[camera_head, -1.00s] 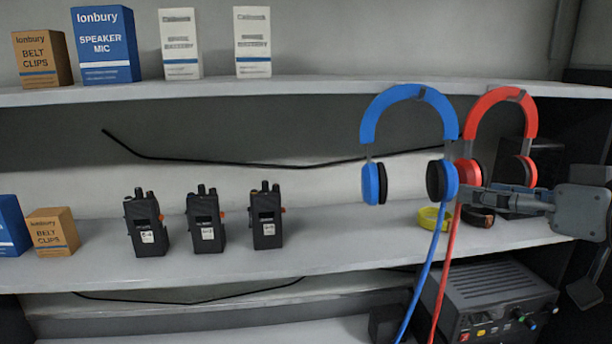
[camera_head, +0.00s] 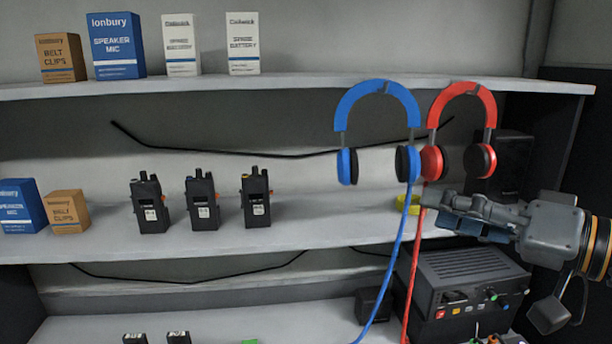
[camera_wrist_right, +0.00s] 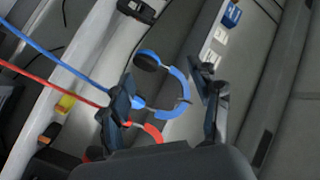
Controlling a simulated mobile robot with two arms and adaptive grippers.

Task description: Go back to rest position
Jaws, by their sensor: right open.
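My right gripper (camera_head: 447,212) comes in from the right in the head view, in front of the middle shelf and below the red headset (camera_head: 460,104). In the right wrist view its two fingers (camera_wrist_right: 165,104) stand apart with nothing held between them. The blue headset (camera_head: 377,96) hangs to the left of the red one, apart from the gripper in the head view. Both headsets also show beyond the fingers in the right wrist view, the blue one (camera_wrist_right: 178,98) more fully. My left gripper is not in view.
Several radios (camera_head: 203,203) stand on the middle shelf (camera_head: 300,239), with boxes at its left. A dark radio unit (camera_head: 462,285) sits below, near my right arm. Blue (camera_head: 397,268) and red (camera_head: 413,270) cables hang down near the gripper. More boxes stand on the top shelf (camera_head: 300,84).

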